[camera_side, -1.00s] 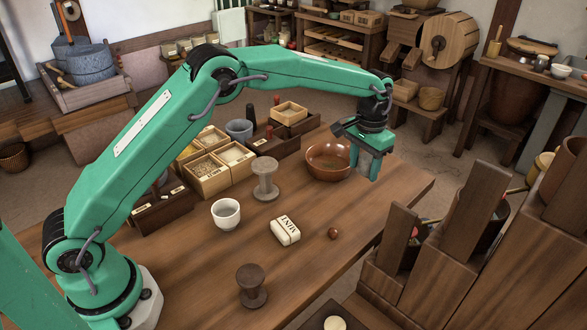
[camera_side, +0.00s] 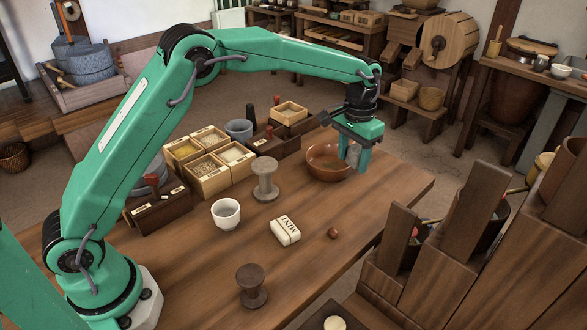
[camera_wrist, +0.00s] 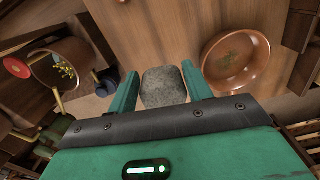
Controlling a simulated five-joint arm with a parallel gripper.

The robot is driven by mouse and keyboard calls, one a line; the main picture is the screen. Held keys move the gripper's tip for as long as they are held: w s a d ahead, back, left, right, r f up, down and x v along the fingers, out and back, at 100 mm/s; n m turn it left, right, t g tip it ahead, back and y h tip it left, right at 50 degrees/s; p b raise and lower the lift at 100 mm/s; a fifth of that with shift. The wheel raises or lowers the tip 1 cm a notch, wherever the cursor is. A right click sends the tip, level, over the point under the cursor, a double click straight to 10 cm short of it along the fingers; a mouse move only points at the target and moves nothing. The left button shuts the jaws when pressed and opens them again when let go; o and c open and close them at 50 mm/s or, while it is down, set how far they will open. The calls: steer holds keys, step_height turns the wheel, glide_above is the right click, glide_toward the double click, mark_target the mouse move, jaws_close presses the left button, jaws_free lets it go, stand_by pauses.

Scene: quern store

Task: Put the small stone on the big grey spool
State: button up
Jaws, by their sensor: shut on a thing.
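My gripper (camera_side: 356,158) is shut on the small grey stone (camera_side: 354,154) and holds it above the table, at the right rim of the brown bowl in the side view. In the wrist view the stone (camera_wrist: 163,87) sits between the two green fingers. The big grey spool (camera_side: 265,180) stands upright on the table, left of the bowl and well left of my gripper. Its top is bare.
The brown bowl (camera_side: 322,170) is between my gripper and the grey spool. Wooden boxes (camera_side: 208,174) line the left.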

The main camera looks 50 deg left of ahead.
steer(key=s+a+r, duration=0.3)
steer(key=s+r, duration=0.1)
steer(key=s, duration=0.5)
steer(key=s+a+r+n, duration=0.1)
steer(key=s+a+r, duration=0.3)
steer(key=s, duration=0.5)
steer(key=shift+a+r, duration=0.2)
steer(key=shift+r, duration=0.2)
steer(key=shift+w, duration=0.1)
glide_above(260, 166)
step_height(260, 166, down, 7)
steer(key=shift+f, duration=2)
steer(key=shift+f, duration=0.1)
